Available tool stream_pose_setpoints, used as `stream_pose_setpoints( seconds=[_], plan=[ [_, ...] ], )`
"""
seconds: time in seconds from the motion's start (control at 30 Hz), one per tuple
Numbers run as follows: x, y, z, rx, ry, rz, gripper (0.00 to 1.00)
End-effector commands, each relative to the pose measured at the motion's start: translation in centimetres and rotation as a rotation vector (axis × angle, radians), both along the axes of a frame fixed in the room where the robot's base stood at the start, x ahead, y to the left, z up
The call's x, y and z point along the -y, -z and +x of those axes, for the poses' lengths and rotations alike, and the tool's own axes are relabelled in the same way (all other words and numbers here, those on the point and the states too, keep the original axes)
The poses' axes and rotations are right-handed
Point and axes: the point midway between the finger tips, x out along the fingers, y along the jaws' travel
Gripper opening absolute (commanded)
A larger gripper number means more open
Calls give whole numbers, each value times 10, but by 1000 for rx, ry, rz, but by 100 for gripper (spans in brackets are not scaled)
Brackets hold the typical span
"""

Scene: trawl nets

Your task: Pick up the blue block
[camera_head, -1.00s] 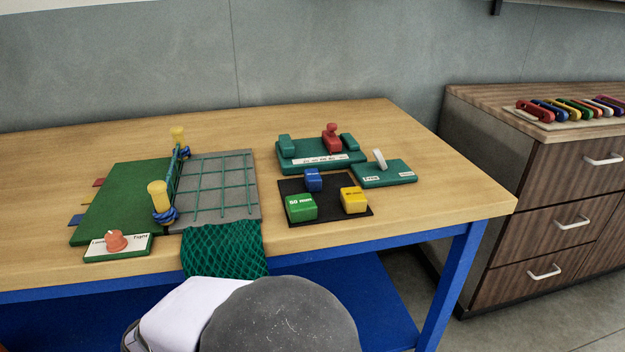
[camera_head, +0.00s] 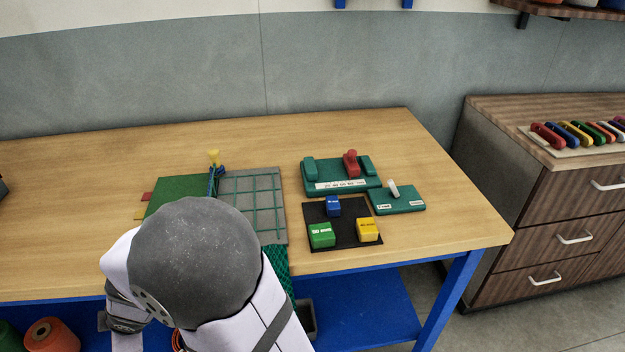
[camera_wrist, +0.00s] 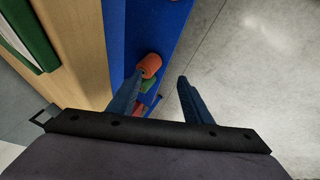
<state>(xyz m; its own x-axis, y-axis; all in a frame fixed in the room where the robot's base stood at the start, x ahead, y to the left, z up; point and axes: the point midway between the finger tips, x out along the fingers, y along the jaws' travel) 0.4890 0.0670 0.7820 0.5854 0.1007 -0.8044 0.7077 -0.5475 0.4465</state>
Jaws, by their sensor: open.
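The blue block (camera_head: 333,204) sits at the back of a black mat (camera_head: 345,235) on the table. A green block (camera_head: 322,235) is in front of it to the left and a yellow block (camera_head: 368,230) in front to the right. My gripper (camera_wrist: 160,92) is open and empty in the wrist view, with its two blue fingers apart. It points down past the table's edge toward the blue lower shelf and the floor, away from the blue block. In the head view my arm hides the front left of the table, and my fingers cannot be made out.
A green base with a red clamp (camera_head: 351,164) stands behind the mat. A green switch plate (camera_head: 397,199) is at its right. The net board (camera_head: 252,200) with a green net lies left of the mat. An orange spool (camera_wrist: 150,65) is on the lower shelf. The table's right end is clear.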

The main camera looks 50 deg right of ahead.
Motion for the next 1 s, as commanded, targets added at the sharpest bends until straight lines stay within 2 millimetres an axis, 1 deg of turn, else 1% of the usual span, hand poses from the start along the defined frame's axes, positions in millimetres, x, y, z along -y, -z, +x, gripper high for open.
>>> stream_pose_setpoints(
  seconds=[0.03, 0.1, 0.2, 0.4, 0.5, 0.57, 0.6, 0.63, 0.67, 0.77, 0.87, 0.9, 0.97, 1.0],
  plan=[
    [-14, -29, 11, 41, -77, -10, 45],
    [-31, -47, 22, 100, -178, -23, 45],
    [-53, -71, 35, 175, -302, -36, 45],
    [-86, -112, 50, 305, -497, -58, 45],
    [-97, -134, 57, 375, -583, -73, 45],
    [-100, -149, 61, 426, -635, -89, 45],
    [-97, -163, 66, 469, -668, -109, 45],
    [-91, -170, 70, 502, -688, -130, 45],
    [-82, -174, 74, 526, -694, -150, 45],
    [-48, -181, 83, 576, -683, -220, 45],
    [-4, -187, 89, 606, -641, -298, 45],
    [16, -188, 90, 614, -618, -335, 45],
    [51, -191, 90, 621, -576, -395, 45],
    [76, -192, 88, 623, -546, -439, 45]
  ],
)
